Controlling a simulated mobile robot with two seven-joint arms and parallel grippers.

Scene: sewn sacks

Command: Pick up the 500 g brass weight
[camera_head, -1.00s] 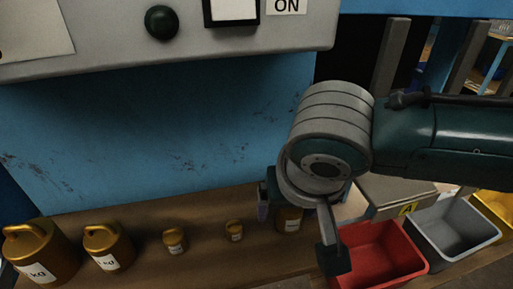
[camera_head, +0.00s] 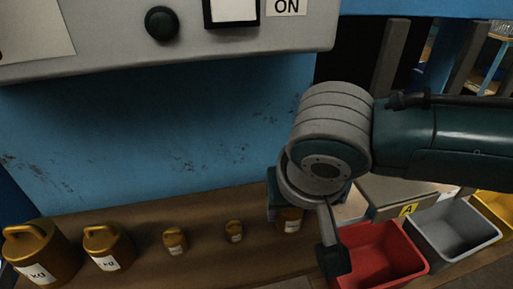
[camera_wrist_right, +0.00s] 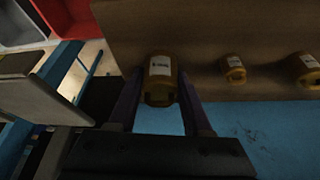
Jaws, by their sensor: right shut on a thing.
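A brass weight (camera_head: 291,221) with a white label stands at the right part of the wooden shelf, partly hidden behind my right gripper (camera_head: 303,232). In the right wrist view the same weight (camera_wrist_right: 160,78) sits between the two dark fingers of my right gripper (camera_wrist_right: 160,92), which is shut on it. Its label is too small to read. It looks upright, and I cannot tell whether it is clear of the shelf. My left gripper is in neither view.
Right of the gripper are a red bin (camera_head: 384,250), a grey bin (camera_head: 455,232) and a yellow bin (camera_head: 495,206). A blue panel (camera_head: 150,140) rises behind.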

